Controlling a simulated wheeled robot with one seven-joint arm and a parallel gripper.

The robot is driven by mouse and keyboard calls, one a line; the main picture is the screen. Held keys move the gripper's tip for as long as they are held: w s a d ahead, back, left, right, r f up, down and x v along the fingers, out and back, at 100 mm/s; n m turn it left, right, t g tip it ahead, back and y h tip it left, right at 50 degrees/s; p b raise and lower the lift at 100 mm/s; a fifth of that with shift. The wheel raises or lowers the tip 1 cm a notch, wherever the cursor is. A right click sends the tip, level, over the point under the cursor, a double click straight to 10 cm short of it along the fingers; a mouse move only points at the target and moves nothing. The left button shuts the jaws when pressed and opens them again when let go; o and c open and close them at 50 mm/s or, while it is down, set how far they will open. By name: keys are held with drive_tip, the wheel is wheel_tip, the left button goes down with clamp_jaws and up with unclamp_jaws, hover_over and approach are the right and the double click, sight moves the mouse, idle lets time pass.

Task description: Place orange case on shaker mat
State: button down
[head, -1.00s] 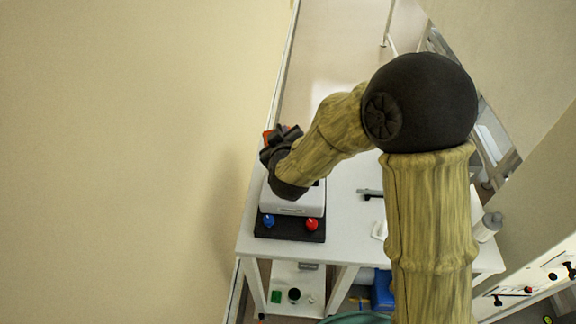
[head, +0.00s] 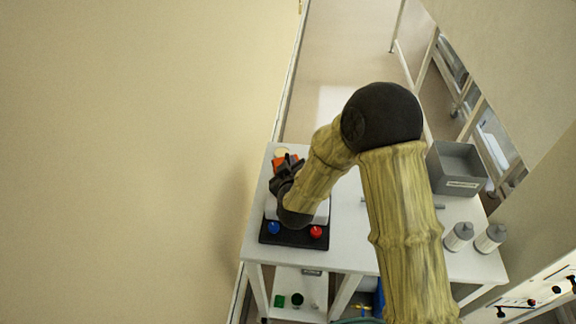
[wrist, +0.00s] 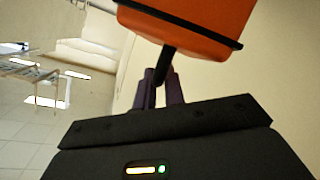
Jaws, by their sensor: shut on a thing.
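The orange case (wrist: 195,22) fills the top of the wrist view, with a dark band along its lower edge and a dark handle pointing down. My gripper (wrist: 162,82) is shut on that handle; its fingers meet around it. In the head view my gripper (head: 287,168) is over the shaker, and a bit of the orange case (head: 278,164) shows beyond it. The shaker has a black front base (head: 292,237) with a blue and a red knob, and a pale body (head: 321,214). My arm hides most of its top, so I cannot make out the mat or any contact with it.
A cream round item (head: 282,152) shows behind the case. A bare wall is close on the left.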

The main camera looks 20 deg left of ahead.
drive_tip(key=shift+f, duration=0.6)
drive_tip(key=shift+f, duration=0.2)
drive_tip(key=c, duration=1.5)
unclamp_jaws()
drive_tip(key=shift+r, duration=0.15)
drive_tip(key=b+v, duration=0.3)
drive_tip(key=v, duration=0.9)
